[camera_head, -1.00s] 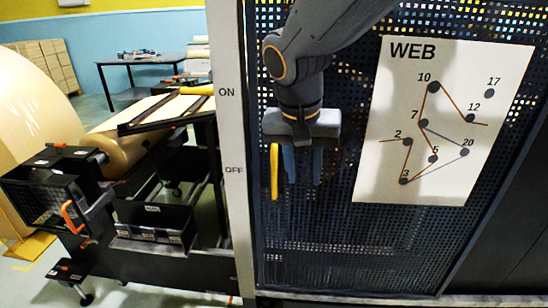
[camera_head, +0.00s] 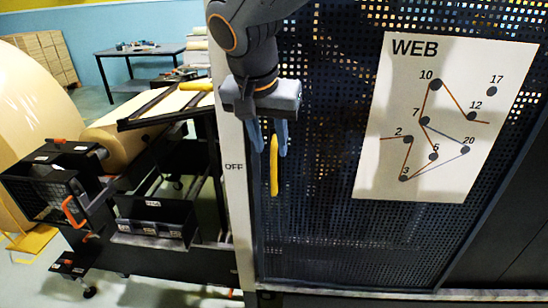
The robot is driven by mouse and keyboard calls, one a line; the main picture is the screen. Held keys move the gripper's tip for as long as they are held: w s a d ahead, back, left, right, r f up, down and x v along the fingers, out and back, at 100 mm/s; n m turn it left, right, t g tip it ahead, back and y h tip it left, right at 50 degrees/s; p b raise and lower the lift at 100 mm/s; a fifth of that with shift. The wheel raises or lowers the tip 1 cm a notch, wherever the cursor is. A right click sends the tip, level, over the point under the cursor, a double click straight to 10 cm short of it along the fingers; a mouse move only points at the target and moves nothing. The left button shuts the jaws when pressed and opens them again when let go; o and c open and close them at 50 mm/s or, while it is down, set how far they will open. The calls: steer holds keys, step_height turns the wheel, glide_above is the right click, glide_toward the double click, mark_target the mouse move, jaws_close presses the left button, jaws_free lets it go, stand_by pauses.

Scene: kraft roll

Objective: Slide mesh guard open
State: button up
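The dark perforated mesh guard (camera_head: 330,235) fills the middle and right, with its left edge by the pale post. Its upright yellow handle (camera_head: 274,175) is near that left edge. My gripper (camera_head: 269,150) points down at the handle's upper part. Its two blue-grey fingers are apart, one on each side of the handle in the picture, with gaps visible. I cannot tell how deep the fingers reach or whether they touch the handle. The handle's top is close under the gripper's body.
A white WEB diagram sheet (camera_head: 440,120) is on the guard's right part. The pale post (camera_head: 237,200) marked OFF stands left of the guard. Further left are a kraft paper roll (camera_head: 120,140), a dark unwind stand (camera_head: 45,190) and a back table (camera_head: 140,52).

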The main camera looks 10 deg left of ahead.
mark_target(273, 155)
steer(key=p+x, duration=0.1)
steer(key=x, duration=0.5)
steer(key=shift+d+f, duration=0.1)
steer(key=shift+f, duration=0.15)
jaws_close()
